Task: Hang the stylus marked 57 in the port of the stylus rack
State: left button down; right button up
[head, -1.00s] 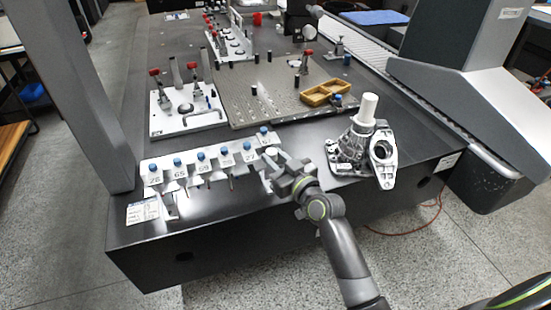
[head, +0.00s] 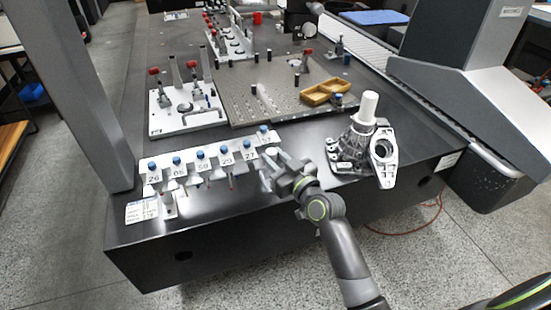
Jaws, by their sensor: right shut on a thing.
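The stylus rack (head: 188,156) is a pale bar near the front left edge of the dark table. Several blue-topped styli with white numbered blocks hang along it. The stylus at its right end (head: 263,130) has a blue top and a white block; its number is too small to read surely, but I take it as 57. My right gripper (head: 272,167) is at this right end, shut on that stylus low on its block. The fingers hide its lower part, so I cannot tell whether it is fully seated in the port. My left gripper is not in view.
A grey metal casting with a white cylinder (head: 368,108) stands close to the right of my right gripper. Behind the rack are a white fixture plate (head: 185,122), a grey perforated plate (head: 240,108) and a yellow tray (head: 325,92). A small label card (head: 141,211) lies front left.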

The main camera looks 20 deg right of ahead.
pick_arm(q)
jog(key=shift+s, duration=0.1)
pick_arm(e)
jog(key=o, duration=0.9)
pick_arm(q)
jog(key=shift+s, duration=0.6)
pick_arm(e)
jog(key=shift+o, duration=0.4)
jog(key=shift+s+d+f, duration=0.1)
jog(key=shift+s, duration=0.25)
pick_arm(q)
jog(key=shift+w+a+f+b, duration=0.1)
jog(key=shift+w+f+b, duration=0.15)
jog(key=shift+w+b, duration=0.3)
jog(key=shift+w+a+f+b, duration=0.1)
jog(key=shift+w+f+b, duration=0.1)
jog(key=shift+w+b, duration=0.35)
pick_arm(e)
jog(key=v, duration=1.6)
jog(key=shift+s, duration=0.35)
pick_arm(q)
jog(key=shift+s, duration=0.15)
pick_arm(e)
jog(key=shift+d, duration=0.1)
